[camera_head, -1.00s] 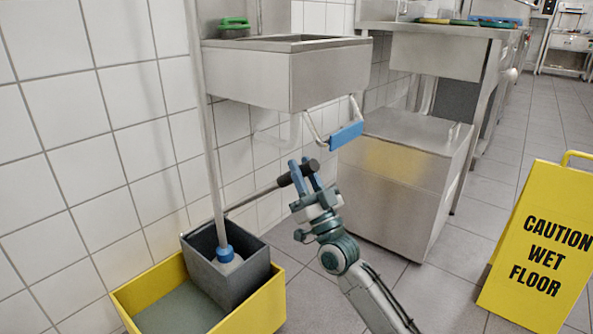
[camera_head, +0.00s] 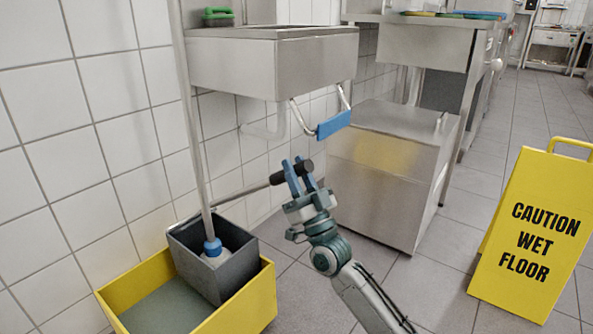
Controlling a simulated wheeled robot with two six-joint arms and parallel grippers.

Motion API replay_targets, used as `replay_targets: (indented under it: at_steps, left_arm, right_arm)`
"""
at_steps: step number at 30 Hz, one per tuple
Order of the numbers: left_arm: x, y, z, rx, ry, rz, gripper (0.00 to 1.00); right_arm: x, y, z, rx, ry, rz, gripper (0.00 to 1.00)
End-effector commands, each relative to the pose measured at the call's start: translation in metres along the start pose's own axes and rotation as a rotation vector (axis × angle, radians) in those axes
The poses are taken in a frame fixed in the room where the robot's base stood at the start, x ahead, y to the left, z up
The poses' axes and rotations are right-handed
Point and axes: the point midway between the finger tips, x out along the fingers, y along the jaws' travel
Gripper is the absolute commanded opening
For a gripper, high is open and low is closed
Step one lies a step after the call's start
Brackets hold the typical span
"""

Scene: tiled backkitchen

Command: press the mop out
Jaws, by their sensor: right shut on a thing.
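The mop stands upright with its long grey handle (camera_head: 190,110) leaning along the tiled wall. Its blue collar (camera_head: 212,247) and pale head sit inside the dark grey wringer (camera_head: 233,283), and the lower head is hidden by the wringer walls. The wringer sits in a yellow bucket (camera_head: 253,303). A grey lever (camera_head: 245,192) rises from the wringer to the right and ends in a black grip (camera_head: 305,170). My right gripper (camera_head: 298,174) is shut on this black grip. My left gripper is not in view.
A steel sink (camera_head: 270,68) with a blue knee panel (camera_head: 334,125) hangs on the wall above the lever. A steel cabinet (camera_head: 380,185) stands to the right. A yellow wet-floor sign (camera_head: 535,235) stands on the tiles, with free floor before the cabinet.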

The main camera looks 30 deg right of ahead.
Motion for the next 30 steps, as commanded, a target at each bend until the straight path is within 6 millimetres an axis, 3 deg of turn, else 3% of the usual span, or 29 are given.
replay_targets:
  at_steps: [1, 4, 16, 30]
  left_arm:
    - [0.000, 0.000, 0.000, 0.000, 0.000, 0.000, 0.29]
    - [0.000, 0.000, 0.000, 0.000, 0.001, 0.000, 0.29]
    - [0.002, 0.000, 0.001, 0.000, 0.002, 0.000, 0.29]
    - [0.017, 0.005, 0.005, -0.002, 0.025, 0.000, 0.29]
  right_arm:
    - [-0.001, 0.000, 0.001, 0.000, -0.003, 0.001, 0.29]
    - [-0.001, 0.000, 0.001, 0.000, -0.003, 0.000, 0.47]
    - [-0.007, 0.000, 0.000, -0.001, -0.003, 0.001, 0.47]
    - [-0.087, 0.000, 0.000, -0.001, -0.006, 0.002, 0.47]
